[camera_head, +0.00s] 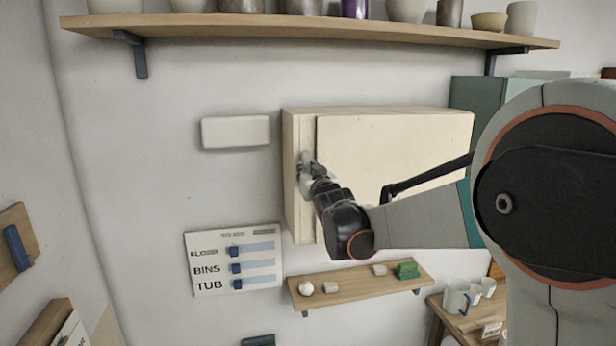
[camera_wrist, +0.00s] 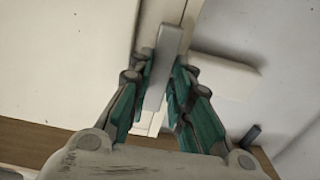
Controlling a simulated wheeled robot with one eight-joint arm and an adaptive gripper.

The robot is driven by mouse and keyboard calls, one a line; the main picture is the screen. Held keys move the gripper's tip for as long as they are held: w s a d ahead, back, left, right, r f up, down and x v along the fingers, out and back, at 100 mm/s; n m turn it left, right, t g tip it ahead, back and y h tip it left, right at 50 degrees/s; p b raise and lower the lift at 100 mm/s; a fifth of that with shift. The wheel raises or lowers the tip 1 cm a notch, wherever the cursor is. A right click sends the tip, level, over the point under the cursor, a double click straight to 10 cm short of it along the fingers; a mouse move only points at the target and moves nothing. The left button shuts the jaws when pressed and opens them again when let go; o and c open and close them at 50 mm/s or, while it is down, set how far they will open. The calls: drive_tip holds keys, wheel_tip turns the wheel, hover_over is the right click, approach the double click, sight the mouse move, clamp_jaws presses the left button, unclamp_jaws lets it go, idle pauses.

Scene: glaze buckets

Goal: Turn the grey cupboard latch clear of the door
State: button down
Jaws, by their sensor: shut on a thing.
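The grey latch (camera_wrist: 166,58) is a flat bar at the door's edge. In the wrist view it runs nearly upright between my fingers. My gripper (camera_wrist: 163,85) is shut on the latch, with a green-lined finger on each side. In the head view my gripper (camera_head: 309,178) is at the left edge of the cupboard door (camera_head: 390,145), and the latch (camera_head: 305,160) shows only in part beside the fingers. The pale wooden cupboard (camera_head: 291,170) hangs on the wall and its door looks closed. Whether the latch still overlaps the door is hard to tell.
A long shelf with pots (camera_head: 300,28) is above the cupboard. A white box (camera_head: 235,132) and a slider board (camera_head: 235,260) are on the wall to the left. A small shelf (camera_head: 350,287) is below.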

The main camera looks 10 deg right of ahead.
drive_tip(key=c, duration=1.5)
unclamp_jaws()
drive_tip(key=shift+o, duration=0.2)
drive_tip(key=s, duration=1.2)
drive_tip(key=shift+s, duration=0.15)
drive_tip(key=s+f+g+b, duration=0.3)
drive_tip(key=s+f+b, duration=0.8)
drive_tip(key=f, duration=0.8)
drive_tip(key=s+f+g+b, duration=0.4)
drive_tip(key=s+f+b, duration=0.7)
drive_tip(key=f, duration=0.8)
drive_tip(key=s+f+g+b, duration=0.4)
drive_tip(key=s+f+b, duration=0.7)
drive_tip(key=f+b, duration=0.5)
wheel_tip(320, 180, down, 3)
drive_tip(key=shift+s+f, duration=0.1)
drive_tip(key=shift+s, duration=0.25)
